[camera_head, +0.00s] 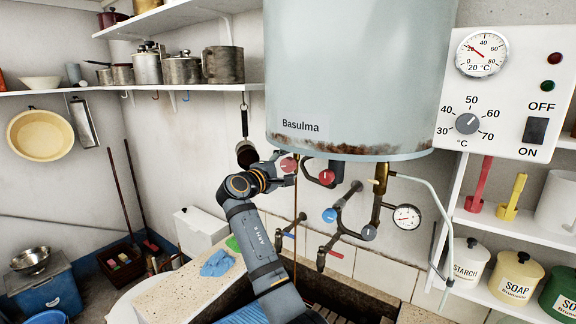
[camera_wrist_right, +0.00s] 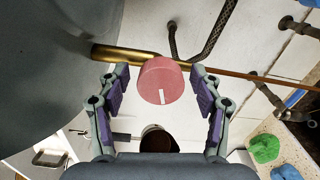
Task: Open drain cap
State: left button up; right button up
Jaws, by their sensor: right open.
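A round pinkish-red cap (camera_wrist_right: 160,82) with a white mark sits at the end of a brass pipe (camera_wrist_right: 130,55), which I take to be the drain cap. In the head view the cap (camera_head: 289,165) is under the left side of the grey boiler (camera_head: 355,75). My right gripper (camera_wrist_right: 160,90) is open, with one finger on each side of the cap and visible gaps between. It also shows in the head view (camera_head: 282,163), partly hidden. A thin brown line runs straight down from the pipe; I cannot tell whether it is a rod or water. My left gripper is not in view.
A red-knobbed valve (camera_head: 327,177), a blue-knobbed valve (camera_head: 330,215) and a pressure gauge (camera_head: 406,217) are close to the right. A small pan (camera_head: 246,153) hangs behind.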

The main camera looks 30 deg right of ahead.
jog(key=v, duration=1.1)
jog(key=shift+a, duration=0.4)
jog(key=shift+s, duration=0.1)
